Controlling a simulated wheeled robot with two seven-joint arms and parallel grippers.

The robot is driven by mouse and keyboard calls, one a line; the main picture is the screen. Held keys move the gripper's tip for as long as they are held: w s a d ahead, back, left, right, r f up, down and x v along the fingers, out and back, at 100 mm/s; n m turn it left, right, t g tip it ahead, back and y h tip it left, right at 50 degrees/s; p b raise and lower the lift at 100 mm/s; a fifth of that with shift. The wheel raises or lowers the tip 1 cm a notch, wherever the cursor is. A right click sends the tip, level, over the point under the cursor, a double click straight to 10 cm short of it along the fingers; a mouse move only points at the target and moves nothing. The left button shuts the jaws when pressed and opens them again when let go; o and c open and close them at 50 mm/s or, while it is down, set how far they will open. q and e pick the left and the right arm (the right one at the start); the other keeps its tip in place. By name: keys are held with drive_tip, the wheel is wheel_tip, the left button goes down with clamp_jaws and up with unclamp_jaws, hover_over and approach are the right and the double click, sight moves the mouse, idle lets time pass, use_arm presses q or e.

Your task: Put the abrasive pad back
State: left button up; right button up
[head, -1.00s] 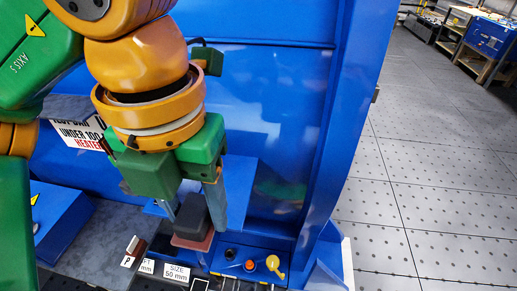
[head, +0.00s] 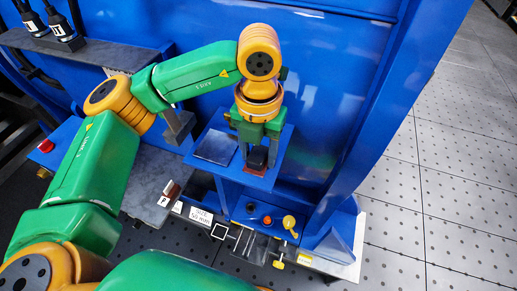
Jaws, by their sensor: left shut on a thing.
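The abrasive pad (head: 257,159) is a dark block with a reddish underside. My left gripper (head: 257,157) points down and is shut on it. The pad is at the right part of a small blue shelf (head: 232,174) against the blue machine wall. I cannot tell whether its underside touches the shelf or is just above it. My right gripper is not in view.
A grey square plate (head: 215,147) lies on the shelf left of the pad. Below are a yellow knob (head: 289,222), an orange button (head: 267,221) and a "SIZE 50 mm" label (head: 202,216). A grey bench (head: 150,190) lies left. The perforated floor at right is clear.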

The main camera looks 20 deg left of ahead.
sight(259, 150)
use_arm(q)
drive_tip(key=shift+s+f+b, duration=0.35)
drive_tip(key=shift+f+b, duration=0.2)
drive_tip(key=shift+f, duration=0.05)
drive_tip(key=o, duration=1.3)
drive_tip(key=shift+r, duration=0.2)
drive_tip(key=shift+w+r+p, duration=0.15)
drive_tip(key=shift+r+p, duration=0.55)
drive_tip(key=shift+p, duration=0.35)
drive_tip(key=shift+w+r+b, duration=0.3)
drive_tip(key=shift+b, duration=0.45)
wheel_tip(259, 150, up, 2)
drive_tip(key=shift+w+r, duration=0.1)
drive_tip(key=shift+r, duration=0.15)
wheel_tip(259, 150, up, 8)
drive_tip(key=p, duration=0.1)
drive_tip(key=shift+s+r, duration=0.2)
drive_tip(key=shift+r, duration=0.05)
